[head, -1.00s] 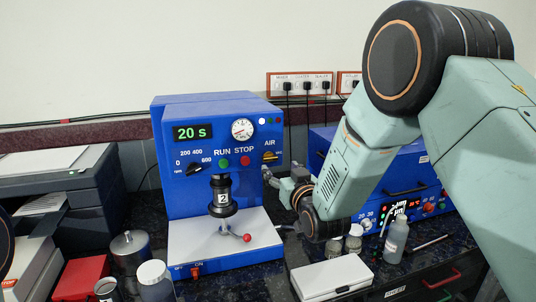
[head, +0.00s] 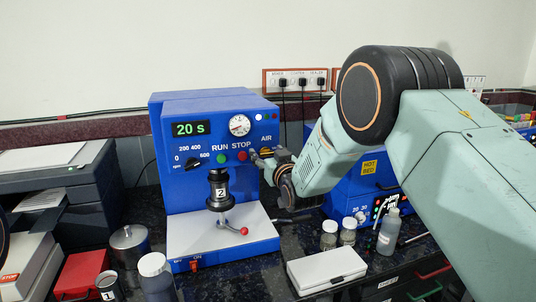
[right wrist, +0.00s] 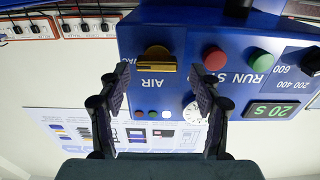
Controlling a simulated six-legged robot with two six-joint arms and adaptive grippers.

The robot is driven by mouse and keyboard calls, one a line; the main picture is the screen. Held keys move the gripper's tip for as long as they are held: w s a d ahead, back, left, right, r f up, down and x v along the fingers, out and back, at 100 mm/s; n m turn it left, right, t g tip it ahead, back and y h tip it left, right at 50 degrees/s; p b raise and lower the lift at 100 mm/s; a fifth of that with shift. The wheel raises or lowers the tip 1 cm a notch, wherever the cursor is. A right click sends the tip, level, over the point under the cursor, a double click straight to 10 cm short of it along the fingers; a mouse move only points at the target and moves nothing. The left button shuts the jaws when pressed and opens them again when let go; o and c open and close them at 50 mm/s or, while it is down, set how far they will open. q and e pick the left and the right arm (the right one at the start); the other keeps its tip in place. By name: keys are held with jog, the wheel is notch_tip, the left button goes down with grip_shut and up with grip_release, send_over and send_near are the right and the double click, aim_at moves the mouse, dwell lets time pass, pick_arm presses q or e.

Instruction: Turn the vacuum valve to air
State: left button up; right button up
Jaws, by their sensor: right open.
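The vacuum valve is a brass-yellow knob (right wrist: 157,57) on the blue machine's front panel, seen upside down in the right wrist view. Its bar lies level, with the word AIR beside it and a second, partly hidden label at the bar's left end. My right gripper (right wrist: 159,74) is open, with one finger to each side of the knob and nothing held between them. I cannot tell whether the fingers touch the panel. My left gripper is out of view.
The blue machine (head: 185,225) has red and green buttons left of the valve and a dial gauge (head: 239,125) above. A blue hot bed box (head: 345,195) stands at right. Bottles (head: 389,235) and a white case (head: 327,268) are on the bench in front.

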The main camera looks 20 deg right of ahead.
jog(key=shift+w+d+f, duration=0.25)
jog(key=shift+c, duration=0.4)
jog(key=shift+w+f, duration=0.25)
jog(key=shift+w, duration=0.05)
jog(key=c, duration=0.3)
jog(key=shift+s+a+r, duration=0.15)
jog(key=shift+s+r, duration=0.05)
jog(key=c, duration=0.8)
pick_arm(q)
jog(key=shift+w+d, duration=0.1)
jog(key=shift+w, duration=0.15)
pick_arm(e)
jog(key=shift+o, duration=0.2)
